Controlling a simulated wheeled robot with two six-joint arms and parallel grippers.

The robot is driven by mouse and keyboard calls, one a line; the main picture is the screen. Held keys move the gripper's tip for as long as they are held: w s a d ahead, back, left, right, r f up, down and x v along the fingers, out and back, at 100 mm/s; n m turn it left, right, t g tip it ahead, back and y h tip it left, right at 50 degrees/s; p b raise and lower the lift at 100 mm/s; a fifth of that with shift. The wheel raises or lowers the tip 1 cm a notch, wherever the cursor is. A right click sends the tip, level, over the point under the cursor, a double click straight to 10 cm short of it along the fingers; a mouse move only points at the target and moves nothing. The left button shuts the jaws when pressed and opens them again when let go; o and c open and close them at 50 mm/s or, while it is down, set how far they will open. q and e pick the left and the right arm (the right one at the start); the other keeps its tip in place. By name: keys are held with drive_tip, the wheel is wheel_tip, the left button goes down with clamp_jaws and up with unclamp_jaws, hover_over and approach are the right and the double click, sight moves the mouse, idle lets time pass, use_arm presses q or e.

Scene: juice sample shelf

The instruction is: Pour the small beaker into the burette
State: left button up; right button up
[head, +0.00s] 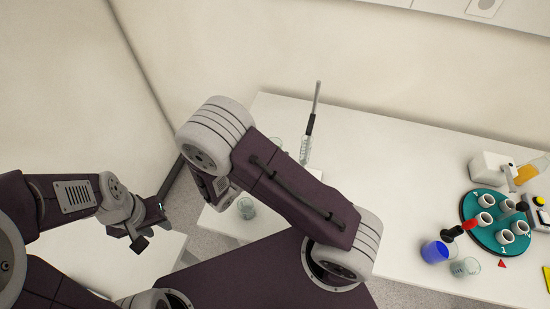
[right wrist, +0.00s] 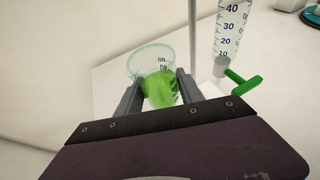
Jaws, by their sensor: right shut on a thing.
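The small beaker (right wrist: 160,90) holds bright green liquid and sits between the fingers of my right gripper (right wrist: 157,92), which is shut on it. A clear glass rim shows just beyond the green; I cannot tell if it is the same vessel. The burette (right wrist: 230,35), a clear tube with black graduations and a green stopcock (right wrist: 243,82), stands to the right of the beaker, apart from it. In the head view a graduated glass tube (head: 305,150) stands beside a thin rod. My right arm hides its gripper there. My left gripper (head: 151,226) is open and empty at left.
At right are a teal round rack (head: 482,233) with several white cups, a blue-filled beaker (head: 434,252) and a clear beaker (head: 466,267). The table's middle is clear.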

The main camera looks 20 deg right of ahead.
drive_tip(key=w+d+r+m+g+h+p, duration=0.1)
drive_tip(key=d+r+p, duration=0.1)
drive_tip(key=r+p, duration=0.5)
drive_tip(key=w+d+r+m+g+p, duration=0.1)
drive_tip(key=w+r+m+g+p, duration=0.1)
drive_tip(key=r+p, duration=0.5)
wheel_tip(320, 180, down, 6)
drive_tip(key=b, duration=0.5)
drive_tip(key=shift+w+a+r, duration=0.1)
drive_tip(key=shift+r, duration=0.1)
